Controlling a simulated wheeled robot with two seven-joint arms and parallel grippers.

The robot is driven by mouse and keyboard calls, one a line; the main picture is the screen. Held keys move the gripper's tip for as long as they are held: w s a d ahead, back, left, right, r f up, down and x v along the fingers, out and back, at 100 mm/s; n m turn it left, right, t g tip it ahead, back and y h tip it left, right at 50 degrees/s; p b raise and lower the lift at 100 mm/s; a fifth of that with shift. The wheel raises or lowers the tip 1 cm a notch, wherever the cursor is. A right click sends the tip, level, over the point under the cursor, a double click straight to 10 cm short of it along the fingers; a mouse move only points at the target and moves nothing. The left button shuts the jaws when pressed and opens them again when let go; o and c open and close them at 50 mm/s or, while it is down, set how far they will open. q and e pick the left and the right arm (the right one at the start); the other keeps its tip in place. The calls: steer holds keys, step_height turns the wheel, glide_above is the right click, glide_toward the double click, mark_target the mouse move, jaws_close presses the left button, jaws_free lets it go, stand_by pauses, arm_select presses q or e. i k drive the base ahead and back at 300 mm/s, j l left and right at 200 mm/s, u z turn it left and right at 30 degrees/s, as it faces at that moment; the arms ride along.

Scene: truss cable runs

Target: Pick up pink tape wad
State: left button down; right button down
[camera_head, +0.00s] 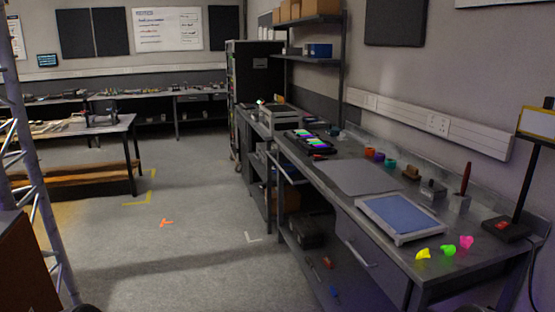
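The pink tape wad (466,242) is a small, bright magenta lump on the grey workbench at the right, near the bench's near end. A green wad (448,249) lies just left of it and a yellow wad (423,253) lies further left, all apart in a short row. Neither of my grippers can be made out. Small dark shapes at the bottom edge are too cut off to identify.
A blue-topped tray (400,217) sits left of the wads on the workbench (387,263). A lamp stand base (507,229) is to their right. A grey mat (359,177) lies further back. The floor (190,235) to the left is mostly clear. A metal truss (42,195) rises at far left.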

mark_target(465, 242)
steer(key=z, duration=0.7)
steer(key=i+j+z, duration=0.1)
steer(key=z, duration=0.35)
steer(key=i+j+z, duration=0.1)
steer(key=z, duration=0.4)
steer(key=j+z, duration=0.15)
steer(key=z, duration=0.3)
steer(key=j+z, duration=0.2)
steer(key=z, duration=0.25)
steer(key=j+z, duration=0.2)
steer(key=z, duration=0.3)
steer(key=j+z, duration=0.15)
steer(key=j, duration=0.25)
steer(key=k+j+z, duration=0.15)
steer(key=j, duration=0.2)
steer(key=j+z, duration=0.2)
steer(key=j, duration=0.2)
steer(key=k+j+z, duration=0.15)
steer(key=j, duration=0.2)
